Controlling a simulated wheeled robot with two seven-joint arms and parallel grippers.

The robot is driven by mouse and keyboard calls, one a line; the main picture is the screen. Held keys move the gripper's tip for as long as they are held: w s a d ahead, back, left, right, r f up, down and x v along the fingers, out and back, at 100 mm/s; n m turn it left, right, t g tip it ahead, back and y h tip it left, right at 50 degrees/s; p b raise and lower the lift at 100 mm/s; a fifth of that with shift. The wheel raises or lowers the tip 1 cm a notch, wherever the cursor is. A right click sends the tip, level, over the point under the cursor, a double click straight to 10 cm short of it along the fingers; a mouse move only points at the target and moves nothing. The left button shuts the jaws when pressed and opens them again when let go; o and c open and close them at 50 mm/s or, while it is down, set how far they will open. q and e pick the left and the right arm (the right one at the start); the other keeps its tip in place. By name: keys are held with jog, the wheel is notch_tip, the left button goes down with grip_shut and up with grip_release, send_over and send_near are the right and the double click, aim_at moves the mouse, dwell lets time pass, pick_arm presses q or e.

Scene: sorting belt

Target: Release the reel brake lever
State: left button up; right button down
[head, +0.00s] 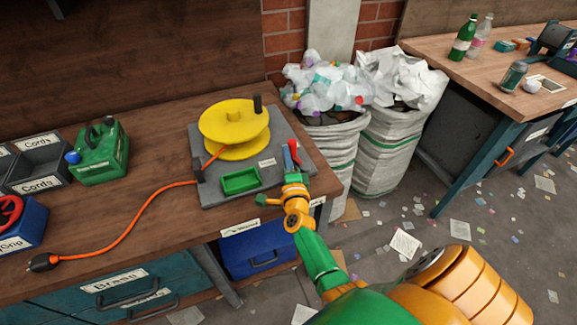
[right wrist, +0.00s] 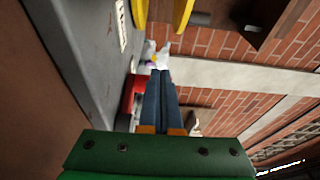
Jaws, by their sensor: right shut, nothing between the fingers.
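The yellow reel (head: 233,123) with its dark crank knob stands on a grey base plate (head: 222,190) on the workbench. The red brake lever (head: 294,147) is at the plate's right edge. My right gripper (head: 287,157) is right at the lever, its dark blue fingers shut and empty. In the right wrist view, the shut fingers (right wrist: 160,73) are just beside a red part (right wrist: 132,93), which they partly hide. I cannot tell whether they touch it. The lever's exact angle is unclear. My left gripper is not in view.
An orange cord (head: 137,218) runs from the reel to a black plug. A green tray (head: 241,181) sits on the plate. A green canister (head: 101,155) and grey Cords bins (head: 42,158) stand left. Sacks of bottles (head: 328,140) stand on the floor behind the lever.

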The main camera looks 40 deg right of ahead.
jog(key=shift+w+d, duration=0.15)
jog(key=shift+d, duration=0.2)
jog(key=shift+w+d, duration=0.1)
jog(key=shift+d, duration=0.05)
dwell(0.5)
